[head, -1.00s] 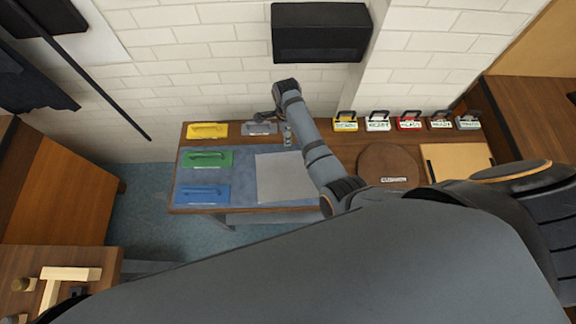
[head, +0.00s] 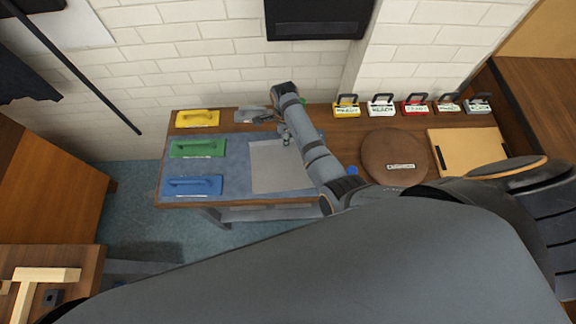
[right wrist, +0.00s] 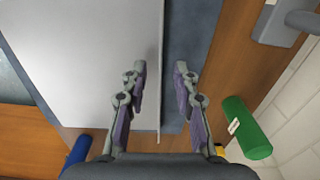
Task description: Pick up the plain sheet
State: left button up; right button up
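The plain sheet (head: 268,172) is pale grey and flat. It lies on the blue mat (head: 233,178) on the wall table, partly covered by my right arm. In the right wrist view the sheet (right wrist: 95,55) fills the upper left, with a long straight edge running between the fingers. My right gripper (right wrist: 160,85) is open, one finger on each side of that edge. I cannot tell its height above the sheet. In the head view this gripper (head: 285,138) is small at the sheet's far edge. My left gripper is not in view.
A green cylinder (right wrist: 247,127) and a blue cylinder (right wrist: 77,152) lie near the gripper. A round brown board (head: 393,157) is to the right.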

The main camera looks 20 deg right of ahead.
jog(key=shift+w, duration=0.1)
grip_shut()
jog(key=shift+r+p, duration=0.1)
jog(key=shift+p, duration=0.2)
